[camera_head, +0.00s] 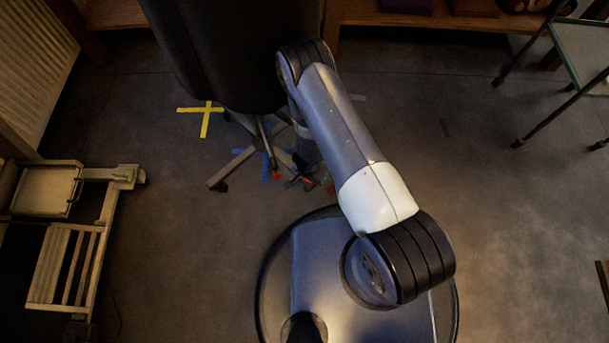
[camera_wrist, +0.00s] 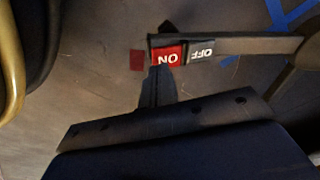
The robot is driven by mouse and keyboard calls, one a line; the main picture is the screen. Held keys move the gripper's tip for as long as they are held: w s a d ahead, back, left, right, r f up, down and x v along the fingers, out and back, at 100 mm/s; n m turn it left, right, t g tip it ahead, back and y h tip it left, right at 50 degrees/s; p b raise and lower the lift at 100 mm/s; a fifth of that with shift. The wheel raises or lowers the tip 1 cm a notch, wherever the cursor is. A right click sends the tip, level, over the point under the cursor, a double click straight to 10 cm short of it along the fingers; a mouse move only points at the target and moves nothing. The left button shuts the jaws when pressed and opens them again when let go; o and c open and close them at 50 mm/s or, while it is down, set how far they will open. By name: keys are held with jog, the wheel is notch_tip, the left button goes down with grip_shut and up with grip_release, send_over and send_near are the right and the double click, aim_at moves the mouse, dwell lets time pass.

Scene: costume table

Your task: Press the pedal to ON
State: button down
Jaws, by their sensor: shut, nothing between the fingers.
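The pedal shows in the wrist view as a red ON plate (camera_wrist: 167,57) beside a grey OFF plate (camera_wrist: 202,52), both upside down, at the end of a grey chair leg (camera_wrist: 255,43). My gripper (camera_wrist: 156,80) is shut and empty, its dark fingers pointing at the ON plate. The tips overlap the plate's lower left edge in the picture; I cannot tell whether they touch. In the head view my gripper (camera_head: 305,182) is low by the chair's foot, partly hidden by my arm. Which way the pedal is tilted is unclear.
A dark chair (camera_head: 225,55) stands above the star base (camera_head: 232,168). Yellow tape (camera_head: 205,115) marks the floor, and a red patch (camera_wrist: 137,60) lies left of the pedal. A wooden rack (camera_head: 75,240) stands left and a metal-legged table (camera_head: 560,95) right.

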jog(key=shift+f+b, duration=0.95)
jog(key=shift+f, duration=0.25)
dwell(0.4)
notch_tip(320, 180, up, 7)
jog(key=p, duration=0.6)
jog(key=shift+r, duration=0.1)
dwell(0.4)
notch_tip(320, 180, down, 7)
jog(key=b, duration=0.6)
